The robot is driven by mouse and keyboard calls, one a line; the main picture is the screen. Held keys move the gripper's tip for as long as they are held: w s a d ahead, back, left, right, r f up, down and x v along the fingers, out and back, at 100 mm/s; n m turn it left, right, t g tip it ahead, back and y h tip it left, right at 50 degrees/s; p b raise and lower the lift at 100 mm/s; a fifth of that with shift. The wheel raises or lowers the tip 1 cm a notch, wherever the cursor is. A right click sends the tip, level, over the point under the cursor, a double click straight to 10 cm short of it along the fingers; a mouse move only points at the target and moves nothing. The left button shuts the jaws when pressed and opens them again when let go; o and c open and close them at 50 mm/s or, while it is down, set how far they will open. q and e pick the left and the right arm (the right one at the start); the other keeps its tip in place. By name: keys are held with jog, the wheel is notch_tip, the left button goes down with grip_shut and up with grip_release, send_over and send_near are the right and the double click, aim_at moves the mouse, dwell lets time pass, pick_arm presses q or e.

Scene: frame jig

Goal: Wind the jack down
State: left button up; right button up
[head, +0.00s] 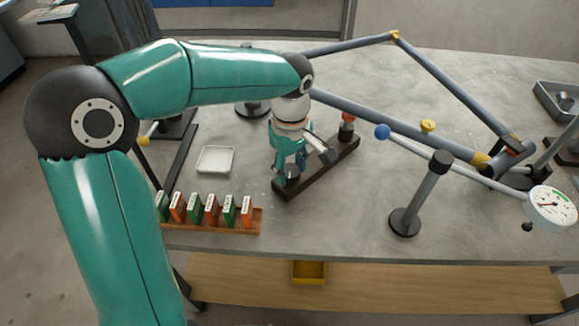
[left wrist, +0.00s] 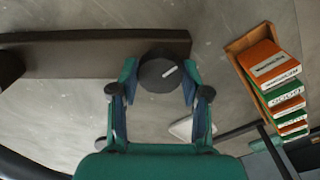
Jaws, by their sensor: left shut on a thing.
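My left gripper (head: 290,170) reaches down over the near end of a dark bar (head: 330,167) on the grey bench. In the left wrist view, its two fingers (left wrist: 160,86) are shut on either side of a round black knob (left wrist: 158,72) with a short white mark on top. The knob sits at the end of the dark bar (left wrist: 90,55). An orange and black piece (head: 347,127) stands at the bar's far end. I cannot tell which of these parts make up the jack. A grey tube frame (head: 390,122) with yellow joints stretches behind. My right gripper is not in view.
A dial gauge (head: 550,206) stands at the right, and a black-topped post (head: 425,195) nearer the middle. A wooden rack (head: 240,224) of green and orange blocks is at the front left, with a white tray (head: 215,160) behind it. A blue ball (head: 382,132) tips a rod.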

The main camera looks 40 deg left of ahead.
aim_at(289, 171)
pick_arm(q)
jog(key=shift+s+a, duration=0.1)
jog(key=shift+a, duration=0.05)
jog(key=o, duration=1.1)
jog(key=shift+o, duration=0.2)
jog(key=shift+r, duration=0.55)
notch_tip(289, 171, up, 11)
jog(key=shift+f, duration=0.15)
